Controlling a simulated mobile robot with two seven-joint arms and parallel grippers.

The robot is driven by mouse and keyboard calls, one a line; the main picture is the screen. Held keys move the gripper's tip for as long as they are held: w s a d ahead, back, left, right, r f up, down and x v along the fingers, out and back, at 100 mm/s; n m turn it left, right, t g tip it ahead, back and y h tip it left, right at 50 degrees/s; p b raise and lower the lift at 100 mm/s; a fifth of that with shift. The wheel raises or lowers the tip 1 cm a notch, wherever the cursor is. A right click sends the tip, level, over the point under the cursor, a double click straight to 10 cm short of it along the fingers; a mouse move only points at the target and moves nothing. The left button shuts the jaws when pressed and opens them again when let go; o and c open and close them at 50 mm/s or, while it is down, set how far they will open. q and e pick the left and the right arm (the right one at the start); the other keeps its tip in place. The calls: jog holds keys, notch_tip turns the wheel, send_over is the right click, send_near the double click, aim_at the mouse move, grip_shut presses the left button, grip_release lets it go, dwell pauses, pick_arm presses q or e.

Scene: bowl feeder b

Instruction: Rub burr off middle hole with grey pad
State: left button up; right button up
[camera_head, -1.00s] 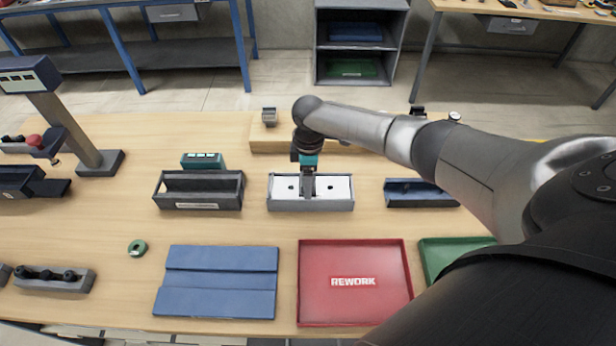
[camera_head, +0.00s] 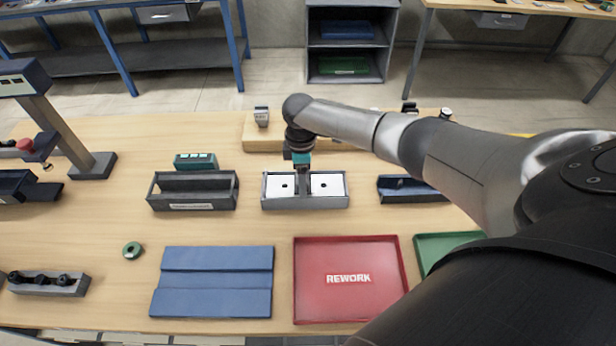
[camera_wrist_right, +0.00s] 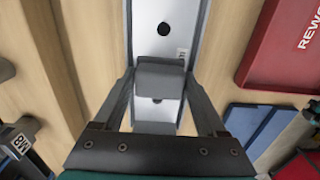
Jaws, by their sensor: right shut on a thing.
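The pale plate (camera_head: 332,188) lies in a grey open-topped fixture (camera_head: 305,203) at the middle of the table. One dark hole shows on each side of my right gripper (camera_head: 303,188), which reaches down over the plate's middle. In the right wrist view the gripper (camera_wrist_right: 162,85) is shut on the grey pad (camera_wrist_right: 160,78), with the plate (camera_wrist_right: 150,50) beneath it. Holes show beyond and on the near side of the pad; the middle hole is hidden. I cannot tell whether the pad touches the plate. My left gripper is out of view.
A dark grey tray (camera_head: 193,204) and a blue-lined tray (camera_head: 412,197) flank the fixture. A wooden block (camera_head: 256,143) lies behind. A blue mat (camera_head: 213,303), red REWORK tray (camera_head: 348,306) and green tray (camera_head: 447,240) are in front. A green ring (camera_head: 132,250) lies left.

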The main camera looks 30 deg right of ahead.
jog(key=shift+a, duration=0.5)
jog(key=shift+w+r+p, duration=0.15)
jog(key=shift+r+p, duration=0.15)
jog(key=shift+p, duration=0.1)
notch_tip(320, 180, up, 6)
jog(key=p, duration=0.5)
jog(key=shift+d+f+p, duration=0.15)
jog(key=shift+f+p, duration=0.1)
jog(key=shift+p, duration=0.05)
jog(key=shift+f, duration=0.1)
